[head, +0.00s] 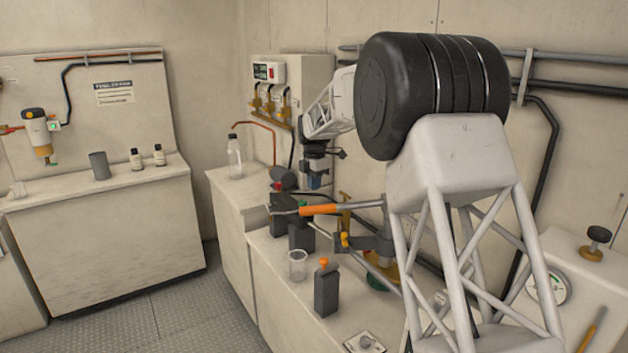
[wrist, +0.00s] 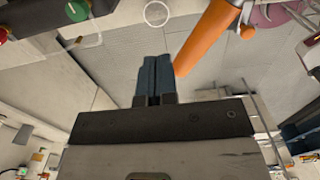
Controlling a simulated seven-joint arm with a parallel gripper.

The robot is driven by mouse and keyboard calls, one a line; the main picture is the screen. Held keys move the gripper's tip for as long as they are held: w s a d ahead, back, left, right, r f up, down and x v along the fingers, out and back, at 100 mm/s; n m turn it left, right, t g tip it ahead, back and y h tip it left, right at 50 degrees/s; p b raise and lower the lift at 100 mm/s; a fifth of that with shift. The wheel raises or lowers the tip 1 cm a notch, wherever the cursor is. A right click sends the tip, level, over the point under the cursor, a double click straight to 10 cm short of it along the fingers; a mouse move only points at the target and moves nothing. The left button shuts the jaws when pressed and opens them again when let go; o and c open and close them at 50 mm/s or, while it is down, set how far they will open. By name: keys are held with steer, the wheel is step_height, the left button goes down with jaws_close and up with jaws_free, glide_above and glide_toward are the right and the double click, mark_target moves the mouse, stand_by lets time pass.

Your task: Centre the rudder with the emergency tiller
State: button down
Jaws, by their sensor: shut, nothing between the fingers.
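The emergency tiller shows in the head view as a grey bar with an orange grip (head: 320,209), lying roughly level above the right bench. Its right end runs behind my arm's support towards a dark grey fitting (head: 374,243) above a bronze-coloured base. My gripper (head: 316,184) points down just above the orange grip, apart from it as far as I can tell. In the wrist view my blue-grey fingers (wrist: 154,78) are together and empty. The orange grip (wrist: 207,38) passes to their right. The rudder itself is not in view.
On the right bench stand a clear beaker (head: 297,265), a dark block with an orange knob (head: 326,290) and dark boxes (head: 301,236) close to the tiller. A clear bottle (head: 235,158) stands further back. Pipes (head: 540,84) run along the wall. Floor (head: 165,315) between benches is clear.

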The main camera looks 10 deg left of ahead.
step_height(320, 180, down, 8)
steer(key=shift+f, duration=0.25)
steer(key=shift+s+d, duration=0.15)
steer(key=shift+s, duration=0.45)
stand_by(0.4)
